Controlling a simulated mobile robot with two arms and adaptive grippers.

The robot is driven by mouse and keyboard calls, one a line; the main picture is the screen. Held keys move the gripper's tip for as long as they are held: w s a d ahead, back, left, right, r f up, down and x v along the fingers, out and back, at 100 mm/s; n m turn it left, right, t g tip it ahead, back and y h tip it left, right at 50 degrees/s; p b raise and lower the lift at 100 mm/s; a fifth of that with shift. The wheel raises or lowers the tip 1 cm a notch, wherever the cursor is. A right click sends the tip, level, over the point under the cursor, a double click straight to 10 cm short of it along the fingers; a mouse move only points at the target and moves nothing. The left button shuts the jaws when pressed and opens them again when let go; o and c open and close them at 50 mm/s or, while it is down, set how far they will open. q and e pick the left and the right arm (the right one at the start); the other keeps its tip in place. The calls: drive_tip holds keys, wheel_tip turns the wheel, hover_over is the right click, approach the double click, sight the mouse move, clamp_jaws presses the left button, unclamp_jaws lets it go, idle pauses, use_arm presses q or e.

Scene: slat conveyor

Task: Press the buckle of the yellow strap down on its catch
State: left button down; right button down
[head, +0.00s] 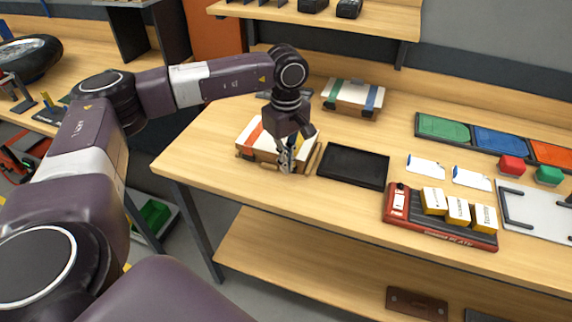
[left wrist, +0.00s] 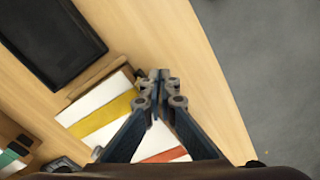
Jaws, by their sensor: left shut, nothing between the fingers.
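A white-topped box (head: 258,137) with wooden sides lies near the table's front left edge. A red-orange strap (head: 254,135) crosses it in the head view, where my gripper hides much of its right part. In the left wrist view the box (left wrist: 93,101) has a yellow strap (left wrist: 104,119) and the red-orange strap (left wrist: 168,156). The yellow strap's buckle and catch are not clearly visible; I cannot tell whether the buckle is down. My left gripper (head: 284,168) is shut and empty, pointing down at the box's front right. Its closed fingertips (left wrist: 160,82) show over the box's edge.
A black tray (head: 353,166) lies just right of the box. A second box (head: 342,97) with green and blue straps stands behind. A red holder (head: 397,203) with yellow blocks and white cards (head: 426,166) lie further right. The table's front edge is close to the gripper.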

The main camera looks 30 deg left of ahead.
use_arm(q)
drive_tip(key=shift+s+d, duration=0.2)
drive_tip(key=shift+s, duration=0.5)
drive_tip(key=shift+s+d, duration=0.15)
drive_tip(key=shift+s, duration=0.55)
wheel_tip(320, 180, up, 10)
drive_tip(key=p, duration=0.5)
drive_tip(key=shift+p, duration=0.35)
